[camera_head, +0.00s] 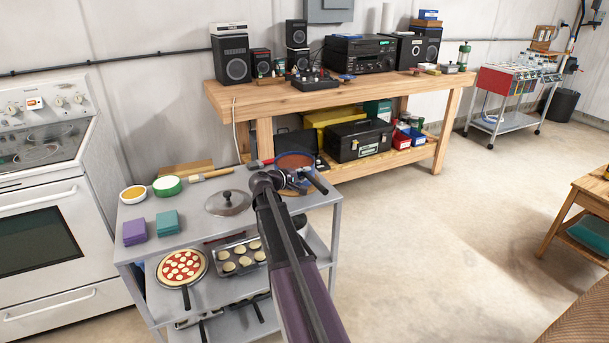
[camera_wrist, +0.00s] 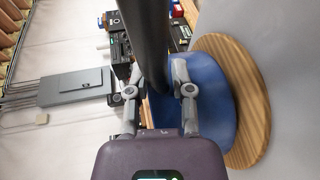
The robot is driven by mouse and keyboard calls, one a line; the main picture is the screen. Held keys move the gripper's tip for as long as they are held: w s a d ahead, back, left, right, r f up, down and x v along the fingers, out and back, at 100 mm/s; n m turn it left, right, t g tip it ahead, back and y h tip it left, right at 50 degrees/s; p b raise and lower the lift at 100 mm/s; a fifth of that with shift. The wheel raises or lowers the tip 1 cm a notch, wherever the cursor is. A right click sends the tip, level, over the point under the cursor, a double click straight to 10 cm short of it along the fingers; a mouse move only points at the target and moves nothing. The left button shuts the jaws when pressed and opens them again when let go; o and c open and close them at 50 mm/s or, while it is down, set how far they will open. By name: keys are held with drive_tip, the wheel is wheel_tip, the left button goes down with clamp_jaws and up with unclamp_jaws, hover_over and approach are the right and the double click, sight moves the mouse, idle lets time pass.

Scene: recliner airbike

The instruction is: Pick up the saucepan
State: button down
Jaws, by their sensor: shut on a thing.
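The blue saucepan (camera_head: 296,158) is at the back right of the grey metal cart, partly hidden behind my arm in the head view. In the wrist view its blue body (camera_wrist: 216,112) shows beside a round wooden board (camera_wrist: 255,100). Its black handle (camera_wrist: 145,35) runs between the fingers of my gripper (camera_wrist: 160,88), which is shut on it. In the head view, my gripper (camera_head: 292,183) is at the handle, and its fingertips are hard to make out. I cannot tell whether the saucepan touches the board.
A stove (camera_head: 40,215) stands left, a wooden workbench (camera_head: 290,96) behind.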

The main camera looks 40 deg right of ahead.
sight(323, 189)
drive_tip(key=shift+r+p, duration=1.25)
drive_tip(key=shift+r, duration=0.2)
drive_tip(key=s+a, duration=0.1)
drive_tip(key=s, duration=0.4)
drive_tip(key=s+a, duration=0.2)
drive_tip(key=s, duration=0.3)
drive_tip(key=s+a+r+p, duration=0.1)
drive_tip(key=s+a, duration=0.1)
drive_tip(key=s, duration=0.3)
drive_tip(key=shift+a+r, duration=0.1)
drive_tip(key=shift+a, duration=0.1)
drive_tip(key=shift+s, duration=0.1)
drive_tip(key=shift+r, duration=0.2)
